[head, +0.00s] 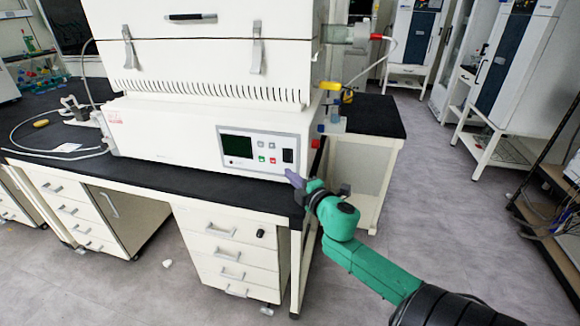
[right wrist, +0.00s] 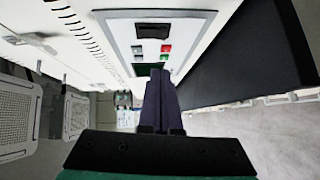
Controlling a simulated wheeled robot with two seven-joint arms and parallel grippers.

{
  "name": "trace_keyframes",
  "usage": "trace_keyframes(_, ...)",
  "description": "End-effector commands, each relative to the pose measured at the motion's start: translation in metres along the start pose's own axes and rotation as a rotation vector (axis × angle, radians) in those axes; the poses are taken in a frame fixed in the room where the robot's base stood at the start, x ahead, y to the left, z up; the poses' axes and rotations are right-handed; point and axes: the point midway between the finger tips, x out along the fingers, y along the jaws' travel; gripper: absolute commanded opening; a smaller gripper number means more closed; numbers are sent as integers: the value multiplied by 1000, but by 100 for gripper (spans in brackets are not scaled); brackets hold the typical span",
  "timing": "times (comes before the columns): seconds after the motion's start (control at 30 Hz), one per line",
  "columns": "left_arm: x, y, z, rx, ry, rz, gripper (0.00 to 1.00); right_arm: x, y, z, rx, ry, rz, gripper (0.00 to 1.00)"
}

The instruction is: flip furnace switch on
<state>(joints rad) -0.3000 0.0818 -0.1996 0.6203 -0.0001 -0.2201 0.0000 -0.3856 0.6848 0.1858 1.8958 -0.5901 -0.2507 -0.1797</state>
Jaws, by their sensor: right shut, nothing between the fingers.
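The furnace (head: 200,60) is a large white box on a black-topped bench. Its control panel (head: 250,165) has a dark screen, small red, green and grey buttons, and a black switch (head: 288,156) at the right end. My right gripper (head: 291,176) is shut and empty, its fingers just below and close to the switch in the head view. In the right wrist view the switch (right wrist: 153,31) shows as a dark rectangle beyond the buttons, and the shut fingertips (right wrist: 160,72) overlap the screen side of the panel. Contact cannot be told. My left gripper is out of view.
The black bench top (head: 190,178) has a narrow free strip before the furnace. White drawers (head: 230,250) stand below. Valves and a glass fitting (head: 330,100) stick out at the furnace's right side. Grey floor (head: 440,215) is open to the right.

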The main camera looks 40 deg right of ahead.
Motion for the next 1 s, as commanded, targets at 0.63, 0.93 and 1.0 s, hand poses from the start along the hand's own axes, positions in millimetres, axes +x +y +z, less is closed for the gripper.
trace_keyframes(0.63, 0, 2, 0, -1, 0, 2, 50, 54, 0, 28, 0, 1, 0, 0)
trace_keyframes(0.93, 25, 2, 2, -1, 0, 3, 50, 59, -5, 32, -43, 2, 45, 0)
trace_keyframes(1.0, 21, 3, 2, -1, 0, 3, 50, 58, -2, 32, -42, 1, 42, 0)
